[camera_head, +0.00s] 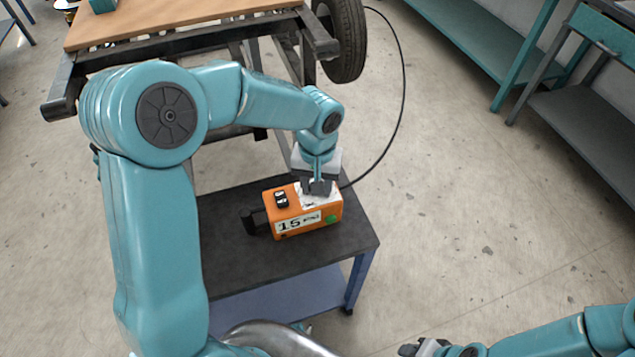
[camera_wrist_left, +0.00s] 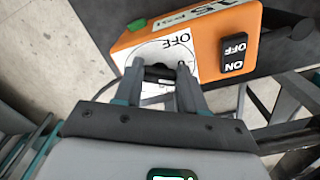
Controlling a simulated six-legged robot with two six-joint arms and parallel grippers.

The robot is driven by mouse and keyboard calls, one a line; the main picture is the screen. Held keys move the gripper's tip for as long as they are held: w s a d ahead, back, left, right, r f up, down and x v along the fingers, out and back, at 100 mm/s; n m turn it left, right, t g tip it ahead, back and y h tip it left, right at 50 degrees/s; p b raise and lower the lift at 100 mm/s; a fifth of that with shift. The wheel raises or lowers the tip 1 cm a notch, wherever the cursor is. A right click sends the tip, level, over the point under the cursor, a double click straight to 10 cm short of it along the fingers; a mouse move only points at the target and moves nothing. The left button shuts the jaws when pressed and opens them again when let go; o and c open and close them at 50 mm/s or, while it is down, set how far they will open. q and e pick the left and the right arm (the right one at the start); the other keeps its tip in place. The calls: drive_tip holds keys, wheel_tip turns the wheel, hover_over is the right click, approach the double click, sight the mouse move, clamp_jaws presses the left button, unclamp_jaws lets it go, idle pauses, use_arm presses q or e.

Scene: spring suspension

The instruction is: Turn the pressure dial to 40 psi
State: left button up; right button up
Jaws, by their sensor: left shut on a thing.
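The orange compressor box (camera_head: 270,212) stands on the dark cart top. Its front display (camera_head: 299,221) reads "15 PSI", with a green button (camera_head: 331,219) beside it. A black switch (camera_head: 281,199) sits on top; in the left wrist view the switch (camera_wrist_left: 235,52) is marked OFF and ON. The white dial face (camera_wrist_left: 176,47) shows "OFF". My left gripper (camera_head: 318,188) reaches down over the dial. In the left wrist view its fingers (camera_wrist_left: 159,70) are shut on the dark dial knob (camera_wrist_left: 160,73), mostly hidden between them. My right gripper (camera_head: 424,347) is partly visible at the bottom edge, away from the box.
The cart top (camera_head: 235,262) is otherwise mostly bare. A black hose (camera_head: 402,85) loops from the box to the tyre (camera_head: 345,40) behind. A wooden-topped bench (camera_head: 180,22) stands at the back. Teal benches (camera_head: 480,45) line the right; open floor lies between.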

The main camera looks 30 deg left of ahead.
use_arm(q)
drive_tip(key=m, duration=0.4)
drive_tip(key=shift+a+m, duration=0.15)
drive_tip(key=shift+m, duration=0.15)
drive_tip(key=m+p, duration=0.1)
drive_tip(key=m, duration=0.3)
drive_tip(key=shift+a+m, duration=0.1)
drive_tip(key=shift+m, duration=0.3)
idle(0.7)
drive_tip(key=o, duration=1.1)
drive_tip(key=shift+c, duration=0.2)
wheel_tip(320, 180, up, 16)
drive_tip(key=p, duration=0.2)
drive_tip(key=shift+r, duration=0.2)
drive_tip(key=shift+c, duration=0.3)
